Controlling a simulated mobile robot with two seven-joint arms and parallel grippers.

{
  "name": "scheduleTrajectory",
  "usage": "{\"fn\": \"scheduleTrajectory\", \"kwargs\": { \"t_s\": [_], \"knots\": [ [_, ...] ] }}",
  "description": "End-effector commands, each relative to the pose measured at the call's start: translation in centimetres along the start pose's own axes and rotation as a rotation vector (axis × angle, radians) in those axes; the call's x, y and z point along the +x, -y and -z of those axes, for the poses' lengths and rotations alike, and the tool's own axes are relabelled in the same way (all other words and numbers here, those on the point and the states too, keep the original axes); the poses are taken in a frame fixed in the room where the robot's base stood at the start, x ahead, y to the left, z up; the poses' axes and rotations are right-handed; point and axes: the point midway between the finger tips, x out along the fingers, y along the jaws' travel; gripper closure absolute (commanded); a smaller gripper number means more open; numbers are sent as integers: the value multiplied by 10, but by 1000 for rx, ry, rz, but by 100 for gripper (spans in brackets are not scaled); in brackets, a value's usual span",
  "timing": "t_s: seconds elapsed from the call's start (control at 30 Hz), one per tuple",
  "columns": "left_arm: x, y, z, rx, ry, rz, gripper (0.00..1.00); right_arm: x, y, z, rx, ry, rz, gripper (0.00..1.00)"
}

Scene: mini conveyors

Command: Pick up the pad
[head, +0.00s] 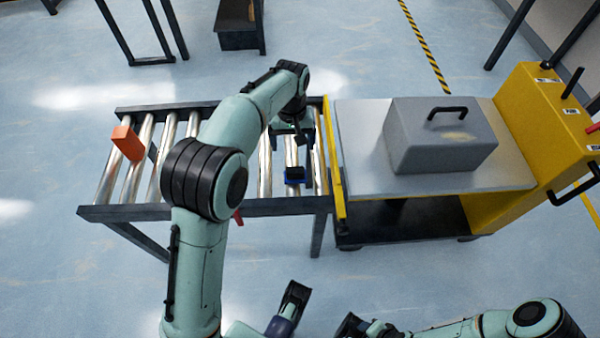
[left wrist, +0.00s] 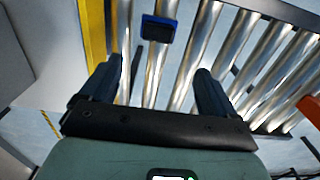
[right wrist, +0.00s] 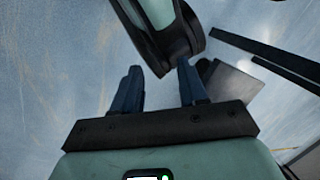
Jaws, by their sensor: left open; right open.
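A small blue pad with a black middle (head: 294,176) lies on the rollers near the right end of the conveyor. It also shows in the left wrist view (left wrist: 159,28), beyond my fingertips and near their midline. My left gripper (left wrist: 158,68) is open and empty above the rollers, apart from the pad. In the head view my left forearm and wrist hide most of it. My right gripper (right wrist: 158,70) is open and empty over the floor, away from the conveyor; one of my arm links shows beyond its fingers.
The roller conveyor (head: 190,208) holds an orange block (head: 128,142) at its left end. A yellow rail (head: 335,165) stands at its right end. Beyond it, a yellow cart (head: 535,125) carries a grey case with a black handle (head: 440,135). The floor in front is clear.

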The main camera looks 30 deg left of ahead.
Motion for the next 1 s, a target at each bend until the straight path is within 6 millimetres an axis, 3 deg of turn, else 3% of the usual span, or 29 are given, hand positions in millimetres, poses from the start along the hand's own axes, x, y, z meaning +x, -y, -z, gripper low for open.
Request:
{"fn": "scheduleTrajectory", "kwargs": {
  "t_s": [0.33, 0.67, 1.0],
  "knots": [
    [64, 0, -1, -1, 3, 3, 11, 21, -8, 32, 7, -90, -5, 57],
    [87, -1, -2, 1, 1, 0, 11, 28, -11, 46, 10, -126, -7, 57],
    [132, -4, -8, -1, 2, 1, 11, 44, -19, 77, 16, -211, -13, 57]
  ]
}}
